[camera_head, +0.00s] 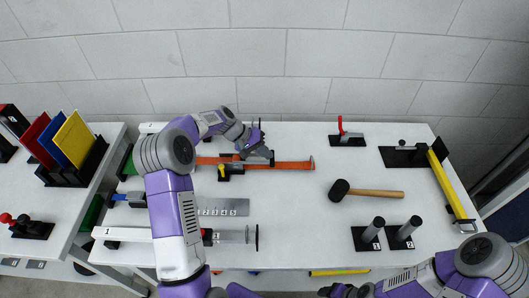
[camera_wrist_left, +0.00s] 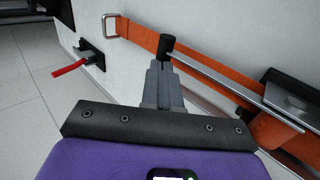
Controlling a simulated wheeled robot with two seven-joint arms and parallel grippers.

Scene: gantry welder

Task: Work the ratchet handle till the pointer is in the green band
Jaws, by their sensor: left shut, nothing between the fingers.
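An orange strap (camera_head: 295,165) runs across the middle of the table, with the ratchet in it. In the left wrist view the ratchet's metal handle (camera_wrist_left: 220,78) reaches from the ratchet body (camera_wrist_left: 290,100) to a black knob (camera_wrist_left: 167,43). My left gripper (camera_head: 266,154) is over the strap. Its fingers (camera_wrist_left: 160,68) are shut and empty, with their tips right by the knob; I cannot tell whether they touch it. My right gripper (camera_head: 340,291) is at the bottom edge, partly cut off. I cannot make out the pointer or green band.
A numbered grey plate (camera_head: 223,207) lies in front of the strap. A small yellow part (camera_head: 222,168) sits beside the strap.

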